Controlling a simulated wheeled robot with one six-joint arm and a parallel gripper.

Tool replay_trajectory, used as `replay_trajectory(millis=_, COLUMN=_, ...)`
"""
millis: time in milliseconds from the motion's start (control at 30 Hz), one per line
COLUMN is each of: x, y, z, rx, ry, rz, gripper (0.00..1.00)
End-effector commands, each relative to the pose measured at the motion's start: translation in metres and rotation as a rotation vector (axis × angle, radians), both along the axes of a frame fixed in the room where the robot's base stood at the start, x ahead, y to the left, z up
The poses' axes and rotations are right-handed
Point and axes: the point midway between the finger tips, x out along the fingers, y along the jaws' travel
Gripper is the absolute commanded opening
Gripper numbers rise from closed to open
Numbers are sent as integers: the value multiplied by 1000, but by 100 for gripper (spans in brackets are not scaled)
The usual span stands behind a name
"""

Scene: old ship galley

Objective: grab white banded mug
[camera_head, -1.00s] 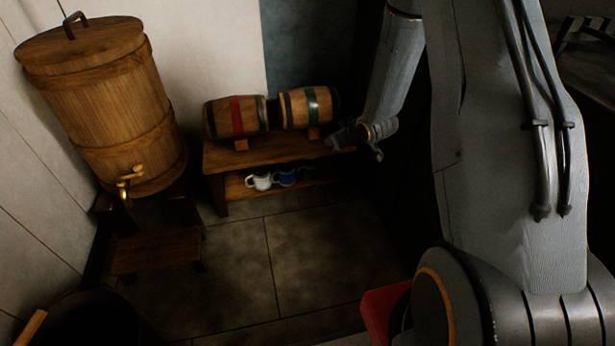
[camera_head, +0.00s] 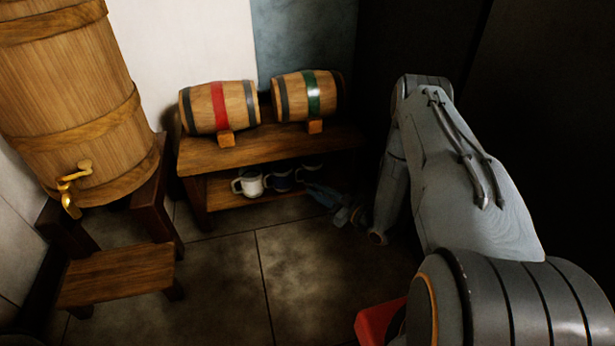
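A white mug (camera_head: 248,184) stands upright on the lower shelf of the wooden bench, at the left of a short row of mugs. A blue mug (camera_head: 280,180) stands just right of it, and a third, darker mug (camera_head: 308,173) is at the right, partly in shadow. Any band on the white mug is too small to make out. My gripper (camera_head: 318,193) is low at the right front of the shelf, close to the mugs but apart from the white one. Its fingers are dark and small, so I cannot tell whether they are open.
The bench (camera_head: 195,155) carries a red-banded keg (camera_head: 200,112) and a green-banded keg (camera_head: 295,97). A large wooden barrel (camera_head: 85,120) with a brass tap (camera_head: 72,188) stands at left, above a low step (camera_head: 115,275). The floor (camera_head: 230,280) in front is clear.

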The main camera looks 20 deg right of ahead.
Motion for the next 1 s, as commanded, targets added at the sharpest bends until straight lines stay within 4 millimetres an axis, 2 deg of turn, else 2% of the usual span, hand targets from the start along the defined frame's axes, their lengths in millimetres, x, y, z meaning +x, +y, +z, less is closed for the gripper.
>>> replay_trajectory(millis=200, x=18, y=10, z=0, rx=0, ry=-5, rz=0, gripper=18)
replay_trajectory(millis=433, x=31, y=19, z=1, rx=0, ry=-4, rz=1, gripper=18)
replay_trajectory(millis=700, x=60, y=38, z=3, rx=-1, ry=-3, rz=3, gripper=18)
replay_trajectory(millis=1000, x=64, y=41, z=6, rx=0, ry=-2, rz=1, gripper=18)
